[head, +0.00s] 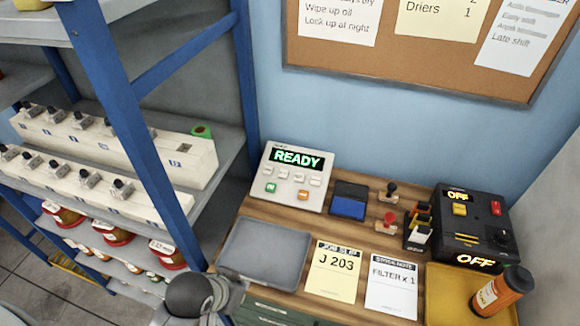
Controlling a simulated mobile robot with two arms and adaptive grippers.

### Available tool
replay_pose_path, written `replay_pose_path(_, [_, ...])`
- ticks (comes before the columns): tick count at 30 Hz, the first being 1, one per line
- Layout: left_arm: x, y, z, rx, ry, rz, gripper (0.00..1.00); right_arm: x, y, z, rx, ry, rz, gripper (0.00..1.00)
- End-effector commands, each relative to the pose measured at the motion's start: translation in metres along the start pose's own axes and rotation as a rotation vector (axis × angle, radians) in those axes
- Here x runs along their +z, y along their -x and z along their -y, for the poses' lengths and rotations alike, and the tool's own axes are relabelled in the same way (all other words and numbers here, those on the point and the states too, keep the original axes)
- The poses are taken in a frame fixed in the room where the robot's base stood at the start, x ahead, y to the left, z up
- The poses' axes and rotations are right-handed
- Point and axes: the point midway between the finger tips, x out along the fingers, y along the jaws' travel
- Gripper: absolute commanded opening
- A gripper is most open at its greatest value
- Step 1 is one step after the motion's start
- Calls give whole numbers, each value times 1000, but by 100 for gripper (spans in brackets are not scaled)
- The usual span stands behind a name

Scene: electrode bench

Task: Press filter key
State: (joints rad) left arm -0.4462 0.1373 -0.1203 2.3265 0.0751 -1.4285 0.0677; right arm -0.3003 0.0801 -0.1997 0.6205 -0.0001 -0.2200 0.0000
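A white console (296,177) stands at the back left of the wooden bench, tilted up. Its display (298,159) reads READY in green. Below it are a row of pale keys (299,177), a green key (271,188) and an orange key (303,195); their labels are too small to read, so I cannot tell which is the filter key. A dark round part of my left arm with a grey end, apparently my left gripper (224,291), is at the bottom edge, in front of the grey tray and apart from the console. Its fingers are unclear. My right gripper is out of view.
A grey tray (264,253) lies in front of the console. A JOB SLIP card (335,271) reads J 203; a white note (391,287) reads FILTER x 1. A blue-framed shelf (150,120) borders left.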

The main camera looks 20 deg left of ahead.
Motion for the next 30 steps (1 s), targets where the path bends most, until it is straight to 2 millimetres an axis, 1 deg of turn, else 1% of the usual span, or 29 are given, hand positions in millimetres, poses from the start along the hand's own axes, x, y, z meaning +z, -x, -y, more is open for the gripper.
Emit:
replay_pose_path(1, [-15,-10,1,8,14,-29,0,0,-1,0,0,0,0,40])
replay_pose_path(5, [-52,-21,2,37,54,-106,0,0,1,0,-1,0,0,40])
replay_pose_path(8, [-84,-32,3,63,92,-169,0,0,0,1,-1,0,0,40])
replay_pose_path(10, [-110,-39,5,86,125,-220,0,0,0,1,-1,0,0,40])
replay_pose_path(14, [-172,-48,12,139,206,-334,0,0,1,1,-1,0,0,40])
replay_pose_path(15, [-192,-50,16,157,234,-371,0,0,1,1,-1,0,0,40])
replay_pose_path(17, [-221,-50,20,185,277,-424,0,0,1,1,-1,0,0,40])
replay_pose_path(18, [-240,-50,24,204,305,-459,0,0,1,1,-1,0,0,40])
replay_pose_path(21, [-283,-45,34,247,373,-536,0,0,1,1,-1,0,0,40])
replay_pose_path(24, [-315,-39,43,281,427,-595,0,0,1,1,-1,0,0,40])
replay_pose_path(25, [-322,-38,45,289,439,-609,0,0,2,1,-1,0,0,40])
replay_pose_path(27, [-336,-34,49,306,465,-635,0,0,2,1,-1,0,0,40])
replay_pose_path(30, [-348,-30,53,319,485,-658,0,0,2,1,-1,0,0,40])
